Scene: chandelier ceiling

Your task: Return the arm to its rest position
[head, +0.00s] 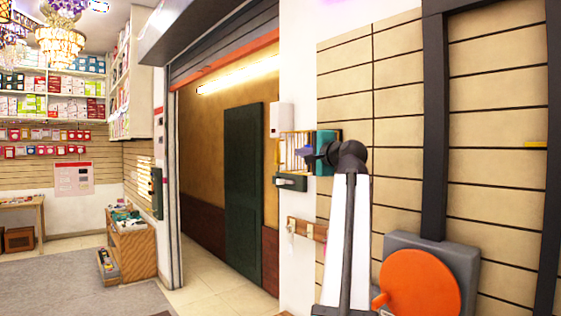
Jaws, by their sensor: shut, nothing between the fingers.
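My arm rises at the right of the head view, a long white link with dark edges running up to a dark joint (349,156). A small dark end points left from that joint; this appears to be my gripper (312,154), seen small and partly overlapped by the arm. It is shut and holds nothing. It shows in front of a teal panel (326,143) and a small wall rack (295,150); I cannot tell the gap between them.
A slatted wall (395,120) with dark posts stands close at the right. A doorway with a dark green door (243,190) opens at the centre. A wooden cabinet (130,245) stands at left by a grey carpet (80,275). Stocked shelves (60,70) and chandeliers are farther back.

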